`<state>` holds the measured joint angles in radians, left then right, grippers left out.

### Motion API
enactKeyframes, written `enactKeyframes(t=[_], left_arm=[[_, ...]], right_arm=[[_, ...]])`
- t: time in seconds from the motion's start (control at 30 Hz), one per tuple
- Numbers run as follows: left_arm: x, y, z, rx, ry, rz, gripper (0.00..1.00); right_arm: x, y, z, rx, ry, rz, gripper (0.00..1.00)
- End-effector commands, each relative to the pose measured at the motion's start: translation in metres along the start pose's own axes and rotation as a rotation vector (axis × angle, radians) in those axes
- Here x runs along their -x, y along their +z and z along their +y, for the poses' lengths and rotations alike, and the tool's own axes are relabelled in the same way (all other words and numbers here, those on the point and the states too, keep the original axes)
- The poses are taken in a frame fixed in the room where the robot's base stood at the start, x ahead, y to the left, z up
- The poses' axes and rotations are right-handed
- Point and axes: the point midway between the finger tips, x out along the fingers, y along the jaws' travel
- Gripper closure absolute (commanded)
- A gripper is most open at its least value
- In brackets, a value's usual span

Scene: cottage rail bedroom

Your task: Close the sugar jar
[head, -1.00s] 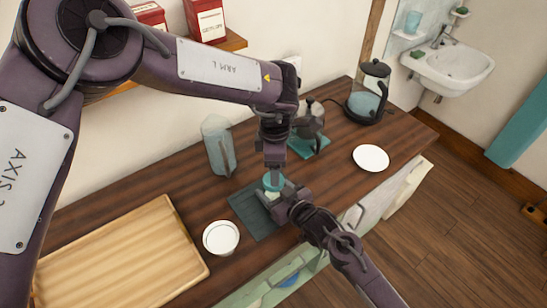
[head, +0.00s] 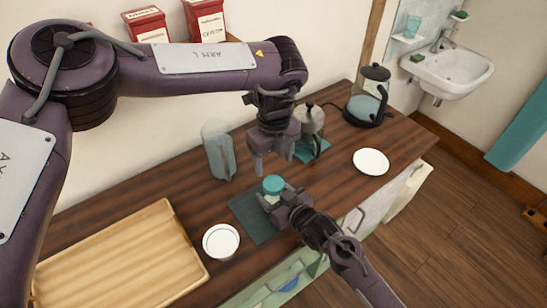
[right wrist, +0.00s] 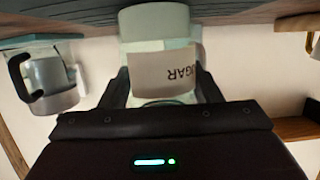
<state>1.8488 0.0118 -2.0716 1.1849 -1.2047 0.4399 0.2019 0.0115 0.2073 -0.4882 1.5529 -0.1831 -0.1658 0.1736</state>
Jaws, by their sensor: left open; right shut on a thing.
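The sugar jar (head: 271,197) stands on a dark mat (head: 246,214) on the counter, with its teal lid (head: 273,183) on top. The lid looks level, but I cannot tell how tightly it is seated. My right gripper (head: 279,204) is shut around the jar's body. In the right wrist view, the jar's upside-down SUGAR label (right wrist: 162,72) shows between the fingers, and the lid cannot be made out. My left gripper (head: 271,166) is open and empty, just above the lid and apart from it.
A wooden tray (head: 120,262) and a white bowl (head: 221,241) are to the left.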

Motion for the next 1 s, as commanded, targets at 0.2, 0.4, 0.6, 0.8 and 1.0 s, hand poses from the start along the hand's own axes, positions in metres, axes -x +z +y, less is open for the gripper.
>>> enactKeyframes(t=[0.2, 0.4, 0.6, 0.8, 1.0], left_arm=[[0.001, 0.001, 0.001, 0.045, 0.002, 0.0, 0.33], [0.0, 0.0, 0.001, 0.043, 0.002, 0.001, 0.33], [-0.016, 0.0, 0.001, 0.042, 0.005, 0.002, 0.33], [-0.048, 0.0, 0.002, 0.041, 0.005, 0.002, 0.33], [-0.072, 0.001, 0.001, 0.041, 0.004, 0.001, 0.33]], right_arm=[[0.0, 0.0, 0.0, 0.0, 0.0, -0.001, 1.0], [0.0, 0.0, 0.0, 0.0, 0.0, -0.001, 1.0], [0.0, 0.001, 0.0, 0.0, 0.0, -0.001, 1.0], [0.0, 0.0, 0.0, 0.0, 0.0, -0.001, 1.0], [0.0, 0.0, 0.0, 0.0, 0.0, -0.001, 1.0]])
